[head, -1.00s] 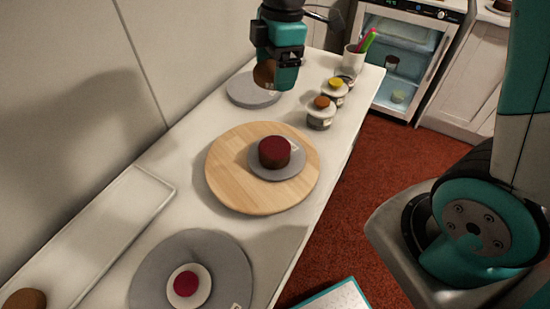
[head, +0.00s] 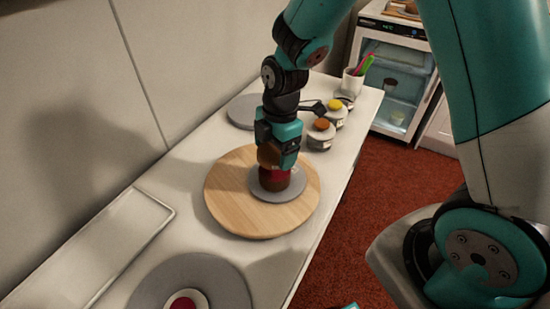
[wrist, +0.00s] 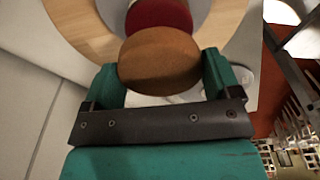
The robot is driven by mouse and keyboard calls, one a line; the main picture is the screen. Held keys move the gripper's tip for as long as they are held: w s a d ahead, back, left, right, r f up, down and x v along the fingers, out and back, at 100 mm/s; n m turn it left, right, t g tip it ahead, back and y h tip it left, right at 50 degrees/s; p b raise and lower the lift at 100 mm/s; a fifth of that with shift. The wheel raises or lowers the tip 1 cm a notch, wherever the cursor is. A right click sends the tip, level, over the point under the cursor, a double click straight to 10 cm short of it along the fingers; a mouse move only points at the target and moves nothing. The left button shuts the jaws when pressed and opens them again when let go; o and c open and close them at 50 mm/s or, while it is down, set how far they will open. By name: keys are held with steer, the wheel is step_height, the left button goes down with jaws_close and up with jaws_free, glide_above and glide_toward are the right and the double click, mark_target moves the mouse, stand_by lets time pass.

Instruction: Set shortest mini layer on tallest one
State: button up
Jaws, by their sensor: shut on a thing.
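My gripper (head: 280,160) is shut on a brown mini layer (wrist: 160,62), which sits between both fingers in the wrist view. In the head view the held brown layer (head: 267,155) shows at the gripper's left side. Directly below is a mini layer with a dark red top (head: 273,174); its red also shows just beyond the held layer in the wrist view (wrist: 158,14). It stands on a grey disc (head: 292,192) on the round wooden board (head: 230,205). I cannot tell whether the two layers touch. Another red-topped layer (head: 183,304) is on a white plate, cut off below.
A grey turntable (head: 225,283) is at the front and another grey disc (head: 240,112) behind. Small jars with orange (head: 321,125) and yellow (head: 334,105) tops and a cup of pens (head: 352,82) stand at the right edge. A white tray (head: 105,240) lies left.

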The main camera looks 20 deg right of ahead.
mark_target(275, 161)
steer(key=shift+f, duration=1.75)
steer(key=shift+f, duration=0.15)
steer(key=o, duration=0.8)
steer(key=shift+c, duration=0.2)
steer(key=r, duration=0.4)
steer(key=d+r, duration=0.1)
steer(key=r, duration=0.3)
steer(key=r+b, duration=0.1)
steer(key=r, duration=0.2)
steer(key=shift+w+d+r, duration=0.15)
steer(key=shift+w+r, duration=0.05)
steer(key=shift+r, duration=0.2)
steer(key=s+a+r+m+y, duration=0.1)
steer(key=s+a+r+m, duration=0.2)
steer(key=s, duration=0.6)
steer(key=s+a+r+m+y, duration=0.1)
steer(key=s+a+r+m, duration=0.2)
steer(key=s+r+m, duration=0.3)
steer(key=s+m, duration=0.4)
steer(key=shift+r+m+y, duration=0.3)
steer(key=shift+r+y, duration=0.05)
steer(key=shift+y, duration=0.05)
